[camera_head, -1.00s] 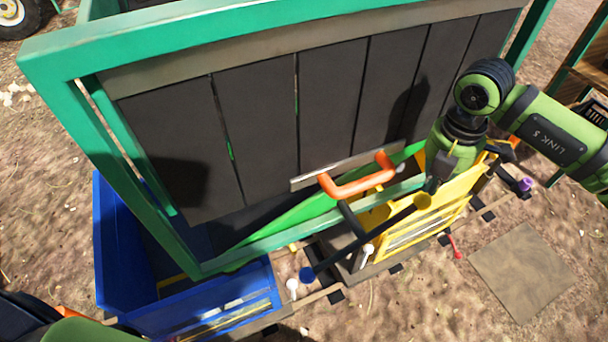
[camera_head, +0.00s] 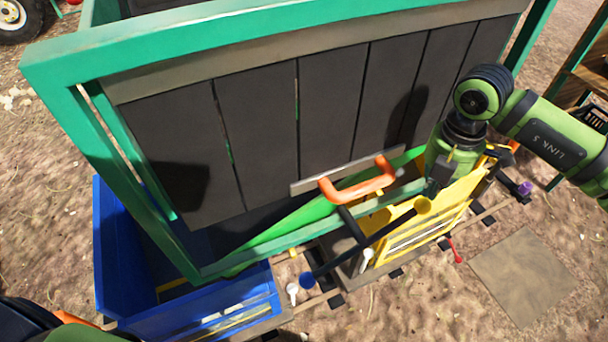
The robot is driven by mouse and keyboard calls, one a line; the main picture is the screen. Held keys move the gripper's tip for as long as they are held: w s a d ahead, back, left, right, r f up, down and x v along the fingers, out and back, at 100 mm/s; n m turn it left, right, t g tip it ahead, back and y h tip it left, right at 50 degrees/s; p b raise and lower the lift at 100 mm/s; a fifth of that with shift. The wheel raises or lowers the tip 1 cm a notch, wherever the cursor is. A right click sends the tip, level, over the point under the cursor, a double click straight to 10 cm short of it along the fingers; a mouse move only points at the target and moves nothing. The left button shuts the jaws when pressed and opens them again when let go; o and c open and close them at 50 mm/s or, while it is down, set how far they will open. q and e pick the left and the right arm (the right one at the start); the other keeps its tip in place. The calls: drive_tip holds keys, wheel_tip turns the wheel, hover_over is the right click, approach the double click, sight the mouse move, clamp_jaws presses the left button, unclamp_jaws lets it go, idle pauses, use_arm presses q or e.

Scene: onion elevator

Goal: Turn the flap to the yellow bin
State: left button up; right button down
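A dark lever bar (camera_head: 372,240) lies slanted in front of the hopper. Its blue end (camera_head: 306,280) points to the lower left and its yellow end (camera_head: 422,205) to the upper right. A bright green flap (camera_head: 290,232) slants under the slatted hopper, low at the left and higher at the right. The yellow bin (camera_head: 432,222) stands at the right and the blue bin (camera_head: 200,308) at the left. My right gripper (camera_head: 437,183) points down just beside the lever's yellow end, over the yellow bin. Its fingers are small and dark, so their opening and any contact are unclear. My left gripper is out of view.
The green hopper frame (camera_head: 60,100) with dark slats (camera_head: 270,120) fills the upper middle. An orange handle (camera_head: 358,190) sticks out of its front above the lever. Bare ground with a flat square slab (camera_head: 525,275) lies at the lower right.

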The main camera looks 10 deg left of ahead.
sight(426, 202)
drive_tip(key=shift+f, duration=0.1)
drive_tip(key=shift+f+b, duration=1.15)
drive_tip(key=shift+f, duration=0.05)
drive_tip(key=shift+s+f+b, duration=0.15)
drive_tip(key=shift+f+b, duration=0.7)
drive_tip(key=shift+f, duration=0.25)
drive_tip(key=shift+f+b, duration=0.85)
drive_tip(key=shift+f, duration=0.1)
wheel_tip(426, 202, down, 5)
drive_tip(key=b, duration=0.4)
drive_tip(key=shift+f+b, duration=0.15)
drive_tip(key=shift+b, duration=0.15)
